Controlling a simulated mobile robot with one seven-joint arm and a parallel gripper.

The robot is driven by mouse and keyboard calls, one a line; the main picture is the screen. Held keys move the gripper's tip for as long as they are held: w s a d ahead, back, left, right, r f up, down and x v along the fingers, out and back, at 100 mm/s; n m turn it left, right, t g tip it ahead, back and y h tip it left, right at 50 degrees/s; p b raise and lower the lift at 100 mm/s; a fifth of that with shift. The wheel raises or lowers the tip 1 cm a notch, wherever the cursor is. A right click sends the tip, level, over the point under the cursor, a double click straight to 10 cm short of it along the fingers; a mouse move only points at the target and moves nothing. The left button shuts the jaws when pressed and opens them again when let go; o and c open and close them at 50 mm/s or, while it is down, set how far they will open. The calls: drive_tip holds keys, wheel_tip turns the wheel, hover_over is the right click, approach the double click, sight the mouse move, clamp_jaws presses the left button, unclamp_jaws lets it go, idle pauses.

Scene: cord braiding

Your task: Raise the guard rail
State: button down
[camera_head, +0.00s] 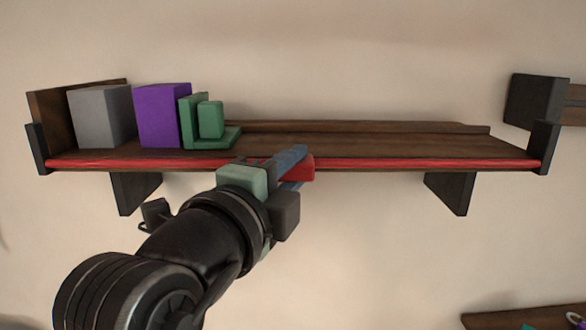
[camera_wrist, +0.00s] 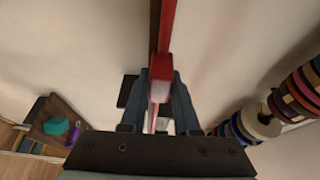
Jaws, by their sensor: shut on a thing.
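The red guard rail (camera_head: 420,164) runs level along the front edge of the dark wooden shelf (camera_head: 360,143), between two black end posts. A red grip block (camera_head: 303,168) sits near the rail's middle. My gripper (camera_head: 294,166) reaches up from below and is shut on this block, with its blue-grey fingers partly hiding it. In the wrist view the fingers (camera_wrist: 160,86) stand on both sides of the red block (camera_wrist: 160,92). The rail (camera_wrist: 167,28) extends beyond it, up to the top of that view.
A grey block (camera_head: 101,117), a purple block (camera_head: 163,115) and a green bookend-like piece (camera_head: 211,120) stand at the shelf's left; its right half is bare. Black brackets (camera_head: 453,193) hang underneath. Another shelf (camera_head: 525,314) is at lower right. The wrist view shows coloured spools (camera_wrist: 262,124).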

wheel_tip(320, 180, up, 5)
drive_tip(key=shift+f+p, duration=0.1)
drive_tip(key=shift+p, duration=0.95)
drive_tip(key=shift+f, duration=0.1)
drive_tip(key=c, duration=0.6)
unclamp_jaws()
drive_tip(key=shift+c, duration=0.2)
drive_tip(key=shift+s, duration=0.1)
drive_tip(key=b+v, duration=0.6)
drive_tip(key=v, duration=0.7)
drive_tip(key=shift+d, duration=0.1)
